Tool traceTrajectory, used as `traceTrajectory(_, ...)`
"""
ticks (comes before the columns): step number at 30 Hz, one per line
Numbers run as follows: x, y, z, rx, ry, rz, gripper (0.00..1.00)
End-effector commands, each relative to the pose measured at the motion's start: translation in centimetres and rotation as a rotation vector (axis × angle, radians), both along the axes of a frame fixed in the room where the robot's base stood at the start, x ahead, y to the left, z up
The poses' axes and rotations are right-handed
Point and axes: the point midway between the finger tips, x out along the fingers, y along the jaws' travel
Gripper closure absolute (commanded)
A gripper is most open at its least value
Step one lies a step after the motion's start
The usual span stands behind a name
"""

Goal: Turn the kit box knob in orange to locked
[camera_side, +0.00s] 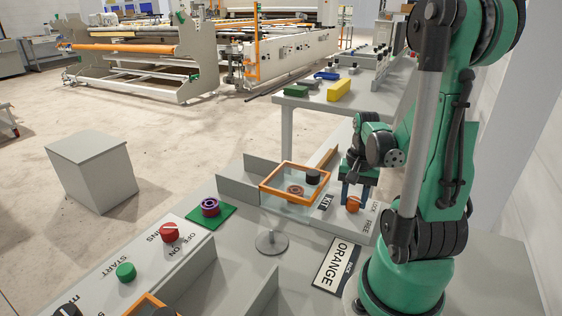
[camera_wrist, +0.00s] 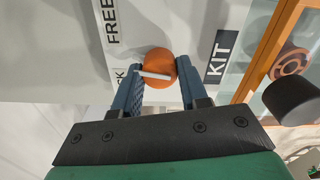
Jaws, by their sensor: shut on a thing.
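The orange kit box knob (camera_wrist: 158,62) carries a white pointer bar, which lies nearly level in the wrist view, tilted slightly. It also shows in the side view (camera_side: 353,205). My gripper (camera_wrist: 159,76) is shut on the knob, one blue finger on each side; its fingers point down at the panel in the side view (camera_side: 355,193). The FREE label (camera_wrist: 111,22) is up and left of the knob; the LOCK label (camera_wrist: 120,77) is partly hidden by the left finger. The KIT label (camera_wrist: 217,57) is to the right. The kit box (camera_side: 272,201) has an orange-framed clear lid.
A black lid knob (camera_wrist: 291,100) stands right of my gripper. The ORANGE sign (camera_side: 337,264) lies in front of the box.

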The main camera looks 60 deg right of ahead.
Motion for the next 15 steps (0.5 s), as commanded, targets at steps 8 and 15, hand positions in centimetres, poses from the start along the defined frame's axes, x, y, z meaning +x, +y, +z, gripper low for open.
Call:
traceTrajectory(8, -0.01, 0.07, -0.03, 0.002, 0.001, 0.262, 1.0)
traceTrajectory(15, -0.01, 0.09, -0.03, 0.002, 0.002, 0.465, 1.0)
